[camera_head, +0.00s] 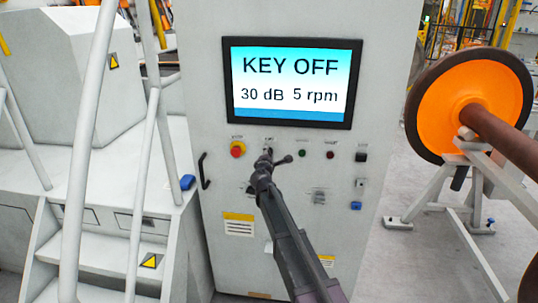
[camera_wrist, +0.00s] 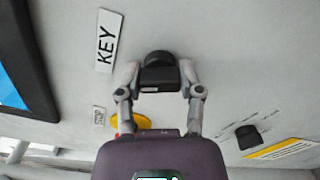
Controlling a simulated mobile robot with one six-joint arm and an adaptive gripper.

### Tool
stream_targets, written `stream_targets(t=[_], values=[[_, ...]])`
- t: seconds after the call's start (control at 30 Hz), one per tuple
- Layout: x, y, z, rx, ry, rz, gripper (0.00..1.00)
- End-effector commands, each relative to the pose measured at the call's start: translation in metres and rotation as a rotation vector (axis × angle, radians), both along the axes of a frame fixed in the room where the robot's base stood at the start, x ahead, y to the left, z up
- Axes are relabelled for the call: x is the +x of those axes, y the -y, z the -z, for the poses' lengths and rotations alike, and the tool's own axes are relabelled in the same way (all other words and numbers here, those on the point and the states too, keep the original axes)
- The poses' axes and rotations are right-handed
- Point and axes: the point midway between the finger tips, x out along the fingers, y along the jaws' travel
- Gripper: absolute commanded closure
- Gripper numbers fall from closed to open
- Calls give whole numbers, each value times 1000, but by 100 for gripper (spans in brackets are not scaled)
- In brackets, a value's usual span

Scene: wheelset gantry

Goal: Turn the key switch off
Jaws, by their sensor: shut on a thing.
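The key switch (camera_wrist: 158,60) is a black round knob on the grey cabinet front, beside a white KEY label (camera_wrist: 109,42) in the wrist view. My gripper (camera_wrist: 160,76) is shut on the key switch, with one finger on each side of it. In the head view my gripper (camera_head: 266,157) reaches the row of controls below the screen and mostly hides the switch. The screen (camera_head: 292,82) reads KEY OFF, 30 dB, 5 rpm.
A red button on yellow (camera_head: 237,149) sits left of the switch; a green button (camera_head: 302,153) and a dark red button (camera_head: 330,155) sit right. White stair rails (camera_head: 85,150) stand left of the cabinet. An orange wheel (camera_head: 455,85) on a stand is at right.

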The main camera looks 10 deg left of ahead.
Motion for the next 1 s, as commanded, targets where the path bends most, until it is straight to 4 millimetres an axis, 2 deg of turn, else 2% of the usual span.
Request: stream_targets(t=[0.3, 0.7, 0.73, 0.8, 0.83, 1.0], values=[[1, 0, 0, -103, -3, 0, 100], [1, -1, -1, -113, -3, 0, 100], [1, -1, 0, -113, -3, 0, 46], [1, -1, 0, -112, -3, 0, 25], [1, -1, 0, -112, -3, 0, 17], [0, -1, 0, -110, -3, 0, 17]])
